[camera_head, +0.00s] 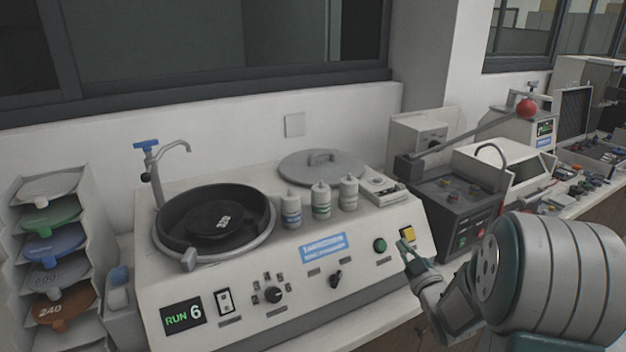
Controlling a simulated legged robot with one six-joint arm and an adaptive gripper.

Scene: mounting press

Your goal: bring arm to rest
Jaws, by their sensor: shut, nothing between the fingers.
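My gripper (416,262) is in front of the right end of the grinder-polisher's (292,306) sloped front panel. Its fingers are shut and empty. The fingertips are close to a yellow button (407,233) and a green round button (380,245); I cannot tell whether they touch the panel. My arm comes in from the lower right, and its large grey joint fills that corner. The display (183,317) at the panel's left reads RUN 6.
A rack (95,262) of coloured discs stands at the left. Several bottles (321,200) and a grey lid (322,165) sit on the machine. The bench at right is cluttered.

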